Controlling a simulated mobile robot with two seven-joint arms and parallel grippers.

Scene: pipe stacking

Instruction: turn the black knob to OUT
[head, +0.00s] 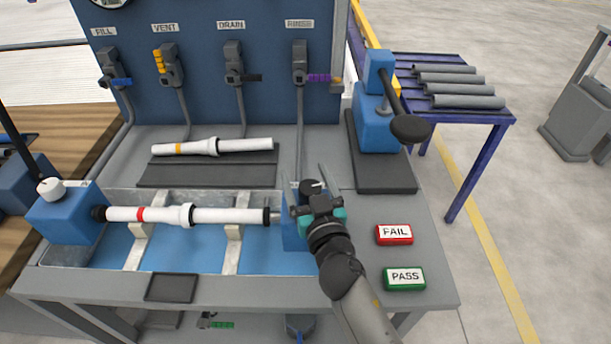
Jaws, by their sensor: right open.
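The black knob (312,187) sits on top of the blue block (291,232) at the right end of the test trough. A small pale mark shows on its top; the lettering around it is too small or hidden to read. My right gripper (304,171) is open, with one finger on each side of the knob. I cannot tell whether the fingers touch it. The gripper body and wrist hide part of the block. My left gripper is not in view.
A white pipe (222,216) with a red band lies across the trough, left of the knob. Another white pipe (240,146) lies on a dark mat behind. The blue press (376,130) with a black lever stands back right. FAIL (394,235) and PASS (404,279) buttons are at right.

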